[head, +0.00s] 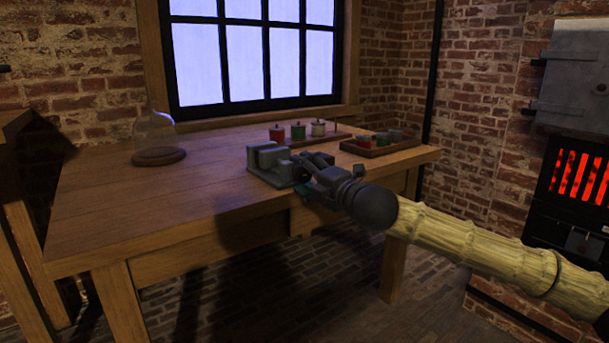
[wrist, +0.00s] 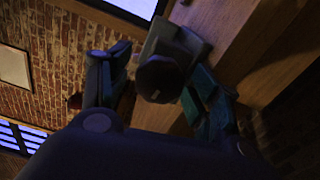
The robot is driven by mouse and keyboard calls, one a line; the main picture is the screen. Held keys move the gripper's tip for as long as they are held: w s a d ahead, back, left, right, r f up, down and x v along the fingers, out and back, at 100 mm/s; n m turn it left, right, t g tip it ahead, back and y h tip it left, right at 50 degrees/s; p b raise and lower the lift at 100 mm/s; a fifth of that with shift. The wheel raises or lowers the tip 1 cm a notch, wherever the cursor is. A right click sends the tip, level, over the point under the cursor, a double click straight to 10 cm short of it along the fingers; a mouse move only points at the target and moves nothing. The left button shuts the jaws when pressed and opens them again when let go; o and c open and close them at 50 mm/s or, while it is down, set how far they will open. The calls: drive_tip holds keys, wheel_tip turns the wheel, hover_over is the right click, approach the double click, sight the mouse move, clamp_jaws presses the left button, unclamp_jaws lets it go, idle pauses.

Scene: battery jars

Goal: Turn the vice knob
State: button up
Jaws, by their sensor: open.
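The grey vice (head: 268,160) sits at the front right edge of the wooden table. In the wrist view the grey vice body (wrist: 172,42) shows behind a dark round knob (wrist: 160,78). My gripper (head: 303,168) is at the vice, reaching in from the right. In the wrist view my gripper (wrist: 155,90) is open, with one finger on each side of the knob. I cannot tell whether a finger touches it. In the head view my gripper hides the knob.
The wooden table (head: 120,205) stands under a window. A glass dome on a wooden base (head: 158,156) is at its left. Red, green and pale jars (head: 298,131) stand behind the vice. A wooden tray (head: 400,146) with several jars is at the right. A furnace (head: 575,175) glows far right.

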drive_tip(key=v, duration=0.8)
idle(0.4)
